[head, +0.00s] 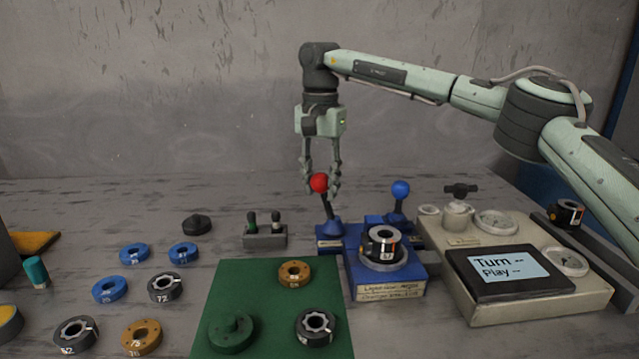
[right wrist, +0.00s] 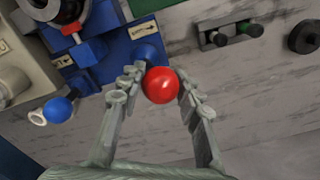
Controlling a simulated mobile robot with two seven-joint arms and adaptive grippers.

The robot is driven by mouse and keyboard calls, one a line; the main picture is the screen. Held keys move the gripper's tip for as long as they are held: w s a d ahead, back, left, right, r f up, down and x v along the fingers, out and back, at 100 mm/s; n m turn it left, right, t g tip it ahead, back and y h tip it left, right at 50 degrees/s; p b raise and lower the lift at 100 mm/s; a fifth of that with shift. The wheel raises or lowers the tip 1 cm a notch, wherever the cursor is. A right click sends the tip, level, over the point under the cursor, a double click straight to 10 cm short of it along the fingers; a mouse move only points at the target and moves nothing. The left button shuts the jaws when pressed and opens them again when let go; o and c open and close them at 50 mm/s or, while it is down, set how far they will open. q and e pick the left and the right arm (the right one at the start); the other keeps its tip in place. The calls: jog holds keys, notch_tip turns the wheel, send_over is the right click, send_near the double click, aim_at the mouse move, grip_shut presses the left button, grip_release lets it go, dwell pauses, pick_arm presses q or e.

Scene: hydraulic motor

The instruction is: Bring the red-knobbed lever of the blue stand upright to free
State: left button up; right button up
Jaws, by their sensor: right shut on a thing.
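The blue stand (head: 390,285) stands right of the middle of the table, with a black and silver motor part (head: 382,243) on it. Its red-knobbed lever (head: 326,207) rises at the stand's left, leaning slightly left at the top in the head view. My right gripper (head: 321,184) comes down from above and is shut on the red knob (head: 319,182). In the right wrist view the red knob (right wrist: 160,85) sits between the fingers of the gripper (right wrist: 163,92). The lever's shaft is mostly hidden there. My left gripper is not in view.
A blue-knobbed lever (head: 400,190) stands right of the red one. A beige panel with a screen (head: 510,272) is at the right. A green mat (head: 225,290) with several parts lies front left. A small grey holder (head: 265,236) stands left of the stand.

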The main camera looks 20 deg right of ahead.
jog(key=shift+d, duration=0.2)
jog(key=shift+s+d+r, duration=0.15)
jog(key=shift+s+d, duration=0.05)
jog(key=shift+d, duration=0.4)
jog(key=shift+d, duration=0.15)
jog(key=shift+s+d+r, duration=0.1)
jog(key=shift+s+d, duration=0.1)
jog(key=shift+d, duration=0.35)
dwell(0.3)
jog(key=o, duration=0.8)
jog(key=shift+c, duration=0.2)
